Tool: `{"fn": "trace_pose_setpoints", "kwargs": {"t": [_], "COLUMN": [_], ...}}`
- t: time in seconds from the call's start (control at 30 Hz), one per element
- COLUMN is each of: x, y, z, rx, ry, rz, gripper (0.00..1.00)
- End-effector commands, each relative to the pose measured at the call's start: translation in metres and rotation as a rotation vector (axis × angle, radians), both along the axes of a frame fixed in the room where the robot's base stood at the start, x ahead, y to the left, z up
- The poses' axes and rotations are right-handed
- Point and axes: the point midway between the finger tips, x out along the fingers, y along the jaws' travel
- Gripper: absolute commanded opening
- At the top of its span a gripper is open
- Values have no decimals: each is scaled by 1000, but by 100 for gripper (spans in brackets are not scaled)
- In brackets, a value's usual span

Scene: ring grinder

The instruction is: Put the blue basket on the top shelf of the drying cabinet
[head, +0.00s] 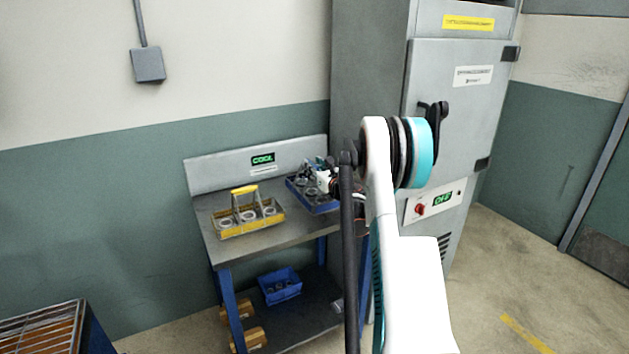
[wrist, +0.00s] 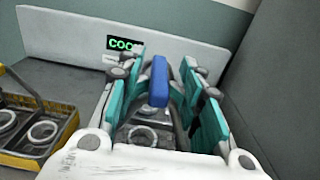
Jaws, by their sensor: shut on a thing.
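The blue basket (head: 314,198) holds several metal rings and sits on the right part of the workbench's top. In the wrist view its blue handle (wrist: 159,82) stands between the fingers of my gripper (wrist: 160,90), which is shut on it. In the head view my gripper (head: 322,176) is partly hidden behind my own arm. The drying cabinet (head: 452,132) stands right of the bench. Its grey door looks closed, with a black handle (head: 440,112) and an OFF display (head: 442,199) below. The shelves inside are hidden.
A yellow basket (head: 249,218) with rings is left of the blue one on the bench (head: 217,232). A blue bin (head: 280,287) is on the bench's lower shelf. An orange-slatted rack (head: 42,330) is at the lower left. Floor at the right is clear.

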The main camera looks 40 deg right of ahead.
Motion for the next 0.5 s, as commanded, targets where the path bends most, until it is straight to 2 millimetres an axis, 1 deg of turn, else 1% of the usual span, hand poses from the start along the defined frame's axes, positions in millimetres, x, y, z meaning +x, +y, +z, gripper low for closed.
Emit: {"fn": "trace_pose_setpoints", "kwargs": {"t": [0.13, 0.33, 0.4, 0.5], "x": [0, 0, 0, 0], "y": [0, 0, 0, 0], "z": [-12, -39, -42, -42], "rx": [1, 1, 1, 1], "ry": [0, 0, 0, 0], "rz": [0, 0, 0, 0], "gripper": [0, 0, 0, 0]}}
